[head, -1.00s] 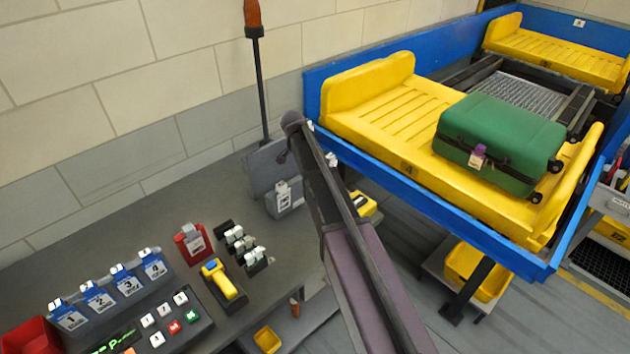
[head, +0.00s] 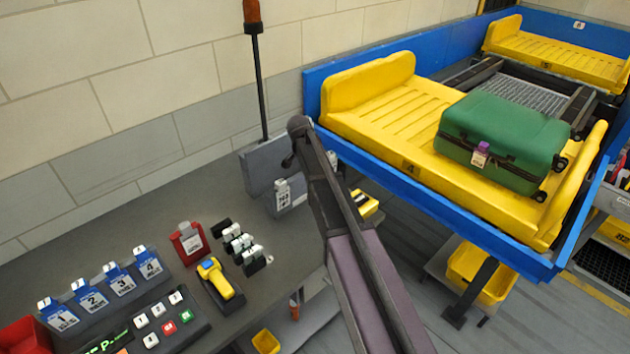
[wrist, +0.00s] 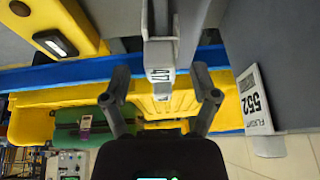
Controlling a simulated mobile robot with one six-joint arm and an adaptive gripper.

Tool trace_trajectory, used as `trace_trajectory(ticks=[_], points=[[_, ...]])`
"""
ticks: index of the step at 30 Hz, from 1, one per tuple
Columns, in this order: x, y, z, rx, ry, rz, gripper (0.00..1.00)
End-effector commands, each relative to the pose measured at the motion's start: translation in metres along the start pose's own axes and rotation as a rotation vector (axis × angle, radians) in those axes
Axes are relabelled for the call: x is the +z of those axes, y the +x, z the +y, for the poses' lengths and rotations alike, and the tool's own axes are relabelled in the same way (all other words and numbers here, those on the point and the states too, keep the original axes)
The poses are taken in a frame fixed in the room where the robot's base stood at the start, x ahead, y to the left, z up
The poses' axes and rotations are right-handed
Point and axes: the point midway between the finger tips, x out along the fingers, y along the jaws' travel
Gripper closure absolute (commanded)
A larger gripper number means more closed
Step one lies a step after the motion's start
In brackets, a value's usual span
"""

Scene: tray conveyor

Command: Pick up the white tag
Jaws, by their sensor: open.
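A white tag (wrist: 159,74) with black print stands out from a grey holder in the upper middle of the wrist view. My gripper (wrist: 160,84) is open, with one finger on each side of this tag and a visible gap to both. Nothing is held. A larger white tag (wrist: 252,98) reading 552 is at the right of the wrist view. In the head view a white tag (head: 282,193) shows on the grey block at the back of the counter; part of that block is hidden by my arm.
A green suitcase (head: 505,135) with a purple-topped label lies on a yellow tray (head: 370,115) in the blue-sided conveyor (head: 440,225). The counter holds a yellow scanner (head: 216,278), a red holder (head: 188,245), numbered blue tags (head: 105,285) and a keypad. A lamp pole rises behind.

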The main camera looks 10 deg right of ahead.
Motion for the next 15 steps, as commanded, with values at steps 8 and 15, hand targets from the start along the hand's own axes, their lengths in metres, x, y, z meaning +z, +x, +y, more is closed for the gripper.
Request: trace_trajectory(ticks=[8,15], points=[[0.0001,0.0110,-0.0001,0.000,0.000,0.000,0.23],[-0.0001,0.0105,-0.0001,0.000,-0.001,0.000,0.23]])
